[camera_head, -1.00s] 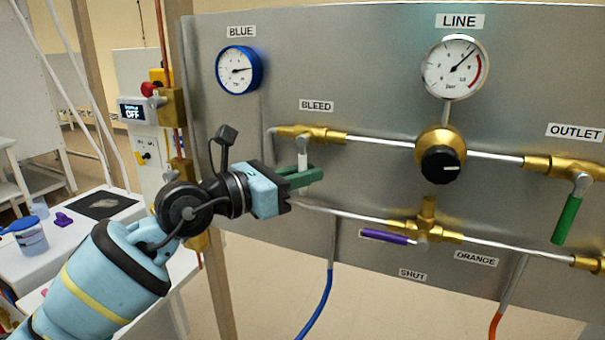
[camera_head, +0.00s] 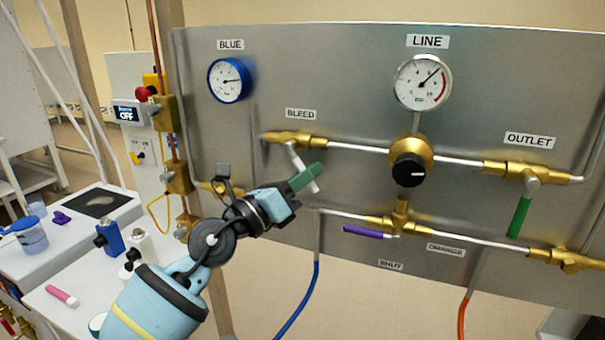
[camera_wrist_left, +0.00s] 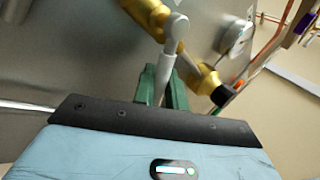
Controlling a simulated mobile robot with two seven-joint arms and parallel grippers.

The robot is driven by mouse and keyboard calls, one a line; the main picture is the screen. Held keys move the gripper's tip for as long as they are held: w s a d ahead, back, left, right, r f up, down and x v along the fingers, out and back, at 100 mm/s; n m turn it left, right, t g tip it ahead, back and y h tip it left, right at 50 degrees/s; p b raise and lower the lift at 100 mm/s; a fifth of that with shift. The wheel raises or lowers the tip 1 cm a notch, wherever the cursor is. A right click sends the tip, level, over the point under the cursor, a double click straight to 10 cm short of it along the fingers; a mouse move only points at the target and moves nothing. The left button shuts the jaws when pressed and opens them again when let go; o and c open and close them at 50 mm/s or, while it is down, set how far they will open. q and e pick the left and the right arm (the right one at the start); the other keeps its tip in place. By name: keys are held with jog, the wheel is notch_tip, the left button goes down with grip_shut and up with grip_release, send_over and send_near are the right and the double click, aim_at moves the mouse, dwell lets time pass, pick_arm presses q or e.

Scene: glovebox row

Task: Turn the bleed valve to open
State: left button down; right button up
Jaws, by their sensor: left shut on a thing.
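The brass bleed valve (camera_head: 292,139) sits on the upper pipe under the BLEED label. Its pale grey lever (camera_head: 297,158) slants down and to the right, away from the pipe line. My left gripper (camera_head: 309,175) has its green fingers closed across the lever's lower part, and the lever's tip shows just past them. In the left wrist view the lever (camera_wrist_left: 170,52) runs down between the two green fingers of my gripper (camera_wrist_left: 162,84), and its lower end is hidden by the gripper body. My right gripper is out of view.
The black regulator knob (camera_head: 409,170), green outlet lever (camera_head: 519,216) and purple lever (camera_head: 365,232) are on the same panel (camera_head: 345,80). A blue hose (camera_head: 300,305) hangs below. A white bench (camera_head: 85,275) with bottles stands at left.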

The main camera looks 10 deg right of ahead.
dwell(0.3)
pick_arm(q)
jog(key=c, duration=1.5)
grip_release()
jog(key=shift+v, duration=3.9)
jog(key=shift+c, duration=0.3)
